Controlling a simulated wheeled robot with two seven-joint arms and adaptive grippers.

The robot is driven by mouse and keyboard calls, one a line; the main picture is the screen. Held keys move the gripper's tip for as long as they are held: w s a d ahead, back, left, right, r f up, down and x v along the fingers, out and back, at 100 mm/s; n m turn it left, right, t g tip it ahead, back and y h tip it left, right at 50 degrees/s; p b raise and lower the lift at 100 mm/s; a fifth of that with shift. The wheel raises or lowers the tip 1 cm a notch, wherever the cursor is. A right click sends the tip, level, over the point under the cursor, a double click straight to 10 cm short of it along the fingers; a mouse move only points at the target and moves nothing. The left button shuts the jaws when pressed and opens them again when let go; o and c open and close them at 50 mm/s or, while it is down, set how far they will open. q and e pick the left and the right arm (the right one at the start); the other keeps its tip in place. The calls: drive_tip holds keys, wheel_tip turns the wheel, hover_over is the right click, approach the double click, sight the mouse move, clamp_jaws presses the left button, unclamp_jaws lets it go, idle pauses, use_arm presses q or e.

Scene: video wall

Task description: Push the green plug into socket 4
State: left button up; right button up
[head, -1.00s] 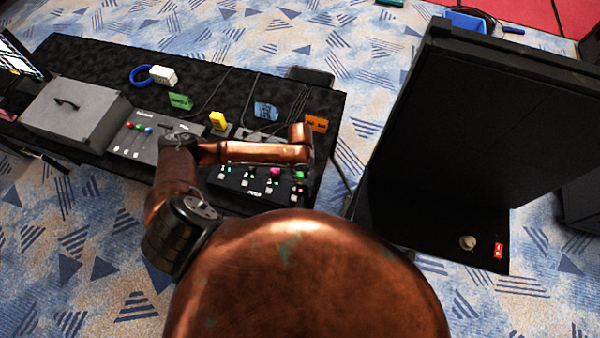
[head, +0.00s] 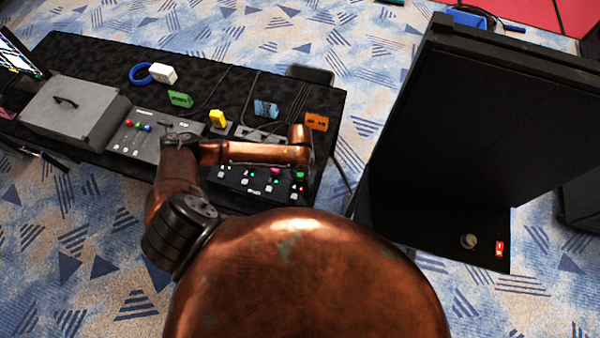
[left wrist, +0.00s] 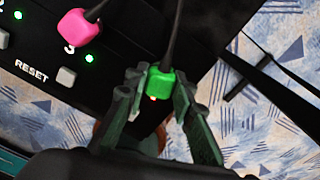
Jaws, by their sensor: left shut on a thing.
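The green plug (left wrist: 160,83) with its dark cable is between the fingers of my left gripper (left wrist: 155,88) in the left wrist view. The gripper is shut on it at the corner of the black panel (head: 240,186). A small red-orange light shows just below the plug. The plug's tip and socket 4 are hidden, so I cannot tell how deep it sits. In the head view the green plug (head: 300,174) shows below the end of my left arm, and the fingers are mostly hidden. My right gripper is not in view.
A pink plug (left wrist: 78,30) sits at position 3, beside a green light and the RESET button (left wrist: 66,76). A grey slider box (head: 140,132), a yellow block (head: 218,118) and an orange sign (head: 317,121) share the table. A tall black panel (head: 450,120) stands right.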

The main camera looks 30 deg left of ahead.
use_arm(q)
drive_tip(key=shift+f, duration=0.35)
drive_tip(key=o, duration=1.2)
drive_tip(key=shift+c, duration=0.2)
drive_tip(key=o, duration=0.6)
wheel_tip(320, 180, up, 7)
drive_tip(key=p, duration=0.7)
drive_tip(key=shift+r, duration=0.1)
